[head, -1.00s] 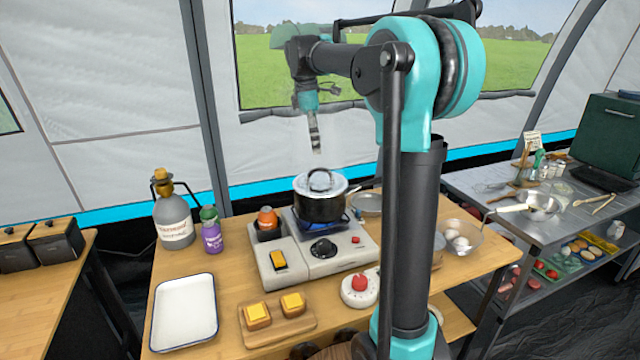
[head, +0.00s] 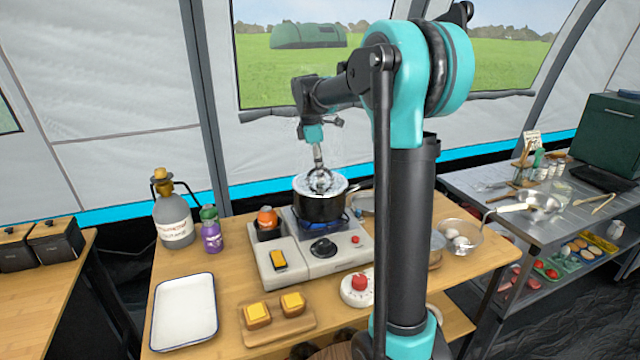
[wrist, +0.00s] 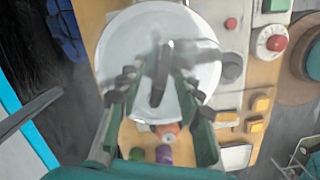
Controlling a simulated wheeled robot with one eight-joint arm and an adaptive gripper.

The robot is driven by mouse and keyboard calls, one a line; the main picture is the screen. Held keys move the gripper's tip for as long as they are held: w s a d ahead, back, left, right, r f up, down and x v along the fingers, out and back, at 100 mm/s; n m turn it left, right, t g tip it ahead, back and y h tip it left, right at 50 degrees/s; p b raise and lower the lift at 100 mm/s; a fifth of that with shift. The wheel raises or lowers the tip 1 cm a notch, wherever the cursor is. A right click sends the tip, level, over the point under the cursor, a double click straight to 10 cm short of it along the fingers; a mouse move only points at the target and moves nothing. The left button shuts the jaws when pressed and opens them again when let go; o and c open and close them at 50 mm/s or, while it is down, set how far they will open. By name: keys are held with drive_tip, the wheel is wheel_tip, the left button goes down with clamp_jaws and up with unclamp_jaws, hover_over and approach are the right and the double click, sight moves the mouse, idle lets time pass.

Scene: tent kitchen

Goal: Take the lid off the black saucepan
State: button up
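The black saucepan (head: 316,211) stands upright on the camp stove's burner. Its pale round lid (head: 302,187) sits on top and fills much of the wrist view (wrist: 205,65). The lid's dark loop handle (wrist: 160,78) stands up between my gripper's fingers. My gripper (head: 319,168) points down from above, right at the handle. In the wrist view its fingers (wrist: 163,70) are spread, one on each side of the handle, with gaps between. Blur hides the exact fingertip positions.
The stove (head: 310,262) has knobs and an orange-capped bottle (head: 267,219) beside the pan. A white tray (head: 185,345) lies front left.

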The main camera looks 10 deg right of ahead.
drive_tip(key=shift+c, duration=0.3)
clamp_jaws()
drive_tip(key=shift+r, duration=0.15)
wheel_tip(320, 180, up, 20)
idle(0.6)
